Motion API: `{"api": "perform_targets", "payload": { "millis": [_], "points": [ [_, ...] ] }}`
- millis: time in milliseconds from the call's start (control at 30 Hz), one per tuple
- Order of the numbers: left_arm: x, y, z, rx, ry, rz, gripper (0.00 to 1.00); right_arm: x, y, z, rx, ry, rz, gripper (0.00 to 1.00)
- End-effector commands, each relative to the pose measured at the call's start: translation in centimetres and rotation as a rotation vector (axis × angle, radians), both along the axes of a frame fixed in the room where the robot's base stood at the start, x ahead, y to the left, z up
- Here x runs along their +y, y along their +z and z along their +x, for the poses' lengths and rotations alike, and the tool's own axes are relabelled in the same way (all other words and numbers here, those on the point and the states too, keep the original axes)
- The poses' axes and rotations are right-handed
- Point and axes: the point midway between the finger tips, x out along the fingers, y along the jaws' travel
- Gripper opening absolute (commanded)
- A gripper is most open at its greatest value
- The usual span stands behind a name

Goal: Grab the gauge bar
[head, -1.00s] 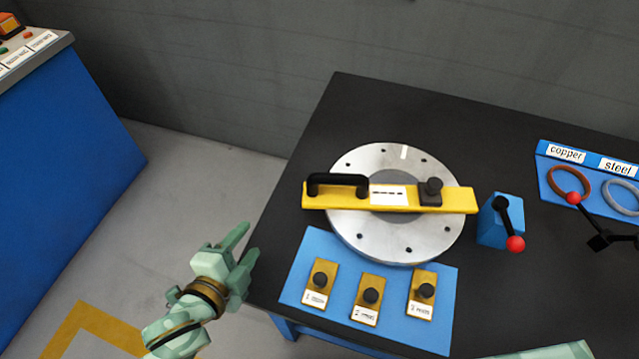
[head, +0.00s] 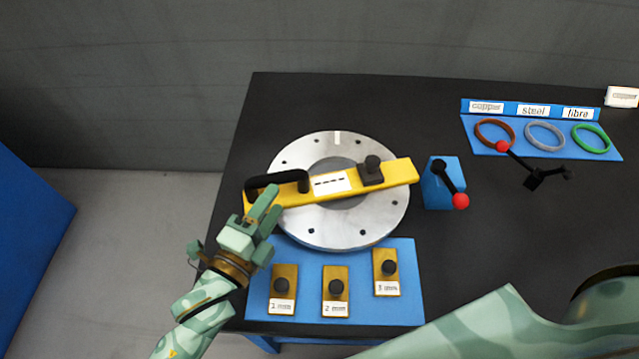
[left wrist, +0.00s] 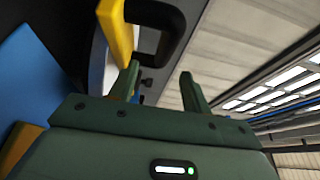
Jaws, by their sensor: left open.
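The yellow gauge bar (head: 400,171) lies across the round grey metal flange (head: 372,222) on the black table. It has a black loop handle at its left end, a white label in the middle and a black knob block toward the right. My left gripper (head: 264,203) is open at the bar's left end, just in front of the handle, and overlaps it in the head view. In the left wrist view the black handle (left wrist: 168,45) and the bar's yellow end (left wrist: 115,28) appear beyond the open fingers (left wrist: 160,85). My right gripper is not seen.
A blue plate (head: 408,262) with several brass, black-knobbed blocks lies in front of the flange. A blue lever box (head: 437,188) with a red ball stands right of it. Copper, steel and green rings sit on a blue rack (head: 490,149).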

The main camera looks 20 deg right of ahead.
Motion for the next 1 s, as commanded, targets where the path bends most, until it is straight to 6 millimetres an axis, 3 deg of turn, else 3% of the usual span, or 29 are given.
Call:
{"api": "perform_targets", "payload": {
  "millis": [333,633,800,1000],
  "points": [
    [-3.3,0.2,3.4,0.002,0.000,-0.002,0.48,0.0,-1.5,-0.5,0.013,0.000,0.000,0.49],
    [-3.7,0.4,3.8,0.002,-0.001,-0.001,0.48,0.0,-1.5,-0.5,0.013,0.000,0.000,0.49],
    [-3.7,0.4,3.8,0.002,0.000,-0.001,0.01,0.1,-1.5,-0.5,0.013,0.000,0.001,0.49],
    [-3.7,0.6,3.8,-0.001,-0.001,-0.006,0.00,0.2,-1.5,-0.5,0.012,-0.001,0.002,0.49]
  ]
}}
